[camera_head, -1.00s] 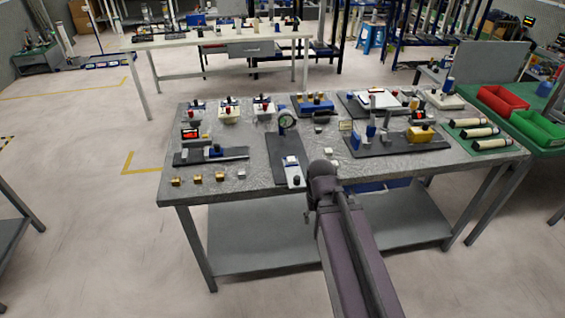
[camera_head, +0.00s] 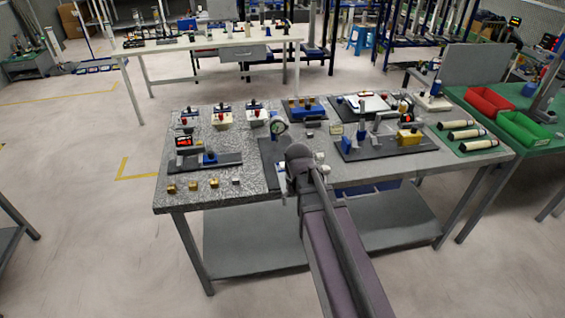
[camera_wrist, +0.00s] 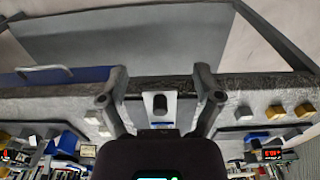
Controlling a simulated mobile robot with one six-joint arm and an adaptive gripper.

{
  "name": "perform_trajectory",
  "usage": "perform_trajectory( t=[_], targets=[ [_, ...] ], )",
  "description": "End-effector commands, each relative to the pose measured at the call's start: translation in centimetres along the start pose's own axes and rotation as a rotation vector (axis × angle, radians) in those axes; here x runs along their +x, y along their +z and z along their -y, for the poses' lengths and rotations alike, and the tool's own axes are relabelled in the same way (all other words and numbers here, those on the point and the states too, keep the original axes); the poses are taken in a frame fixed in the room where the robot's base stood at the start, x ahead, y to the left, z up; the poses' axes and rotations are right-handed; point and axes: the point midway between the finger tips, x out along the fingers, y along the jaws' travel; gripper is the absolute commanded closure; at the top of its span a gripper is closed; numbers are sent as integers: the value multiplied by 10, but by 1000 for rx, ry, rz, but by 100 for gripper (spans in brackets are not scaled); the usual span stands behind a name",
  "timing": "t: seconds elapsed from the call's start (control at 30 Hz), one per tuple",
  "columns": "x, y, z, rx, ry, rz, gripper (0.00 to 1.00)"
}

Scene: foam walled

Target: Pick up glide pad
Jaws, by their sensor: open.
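My gripper (camera_head: 298,160) hangs over the front edge of the grey workbench (camera_head: 260,185). In the wrist view my gripper (camera_wrist: 157,85) has its two fingers spread, with nothing held between them. A white-and-grey device with a black knob (camera_wrist: 160,104) shows between and beyond the fingers; my gripper hides most of it in the head view. No part is clearly recognisable as the glide pad. Candidates are small pale blocks (camera_wrist: 93,117) beside the gripper, also seen in the head view (camera_head: 319,157), and a small silver block (camera_head: 236,181) at the front left.
Several brass cubes (camera_head: 193,187) line the front left edge. A dark plate with blue and yellow fixtures (camera_head: 385,142) lies to the right. A green side table with red (camera_head: 488,100) and green bins stands further right.

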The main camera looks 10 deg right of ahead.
Motion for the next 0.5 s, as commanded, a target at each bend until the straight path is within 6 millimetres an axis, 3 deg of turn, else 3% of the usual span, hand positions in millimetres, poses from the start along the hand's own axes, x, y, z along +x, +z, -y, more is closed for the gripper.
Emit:
perform_trajectory(
  t=[0.03,0.2,0.4,0.5],
  targets=[
    [-18,-29,1,0,0,-9,17],
    [-48,-98,-4,-5,0,-38,17],
    [-76,-166,-1,-4,0,-69,17],
    [-84,-188,0,-4,-1,-80,17]
  ],
)
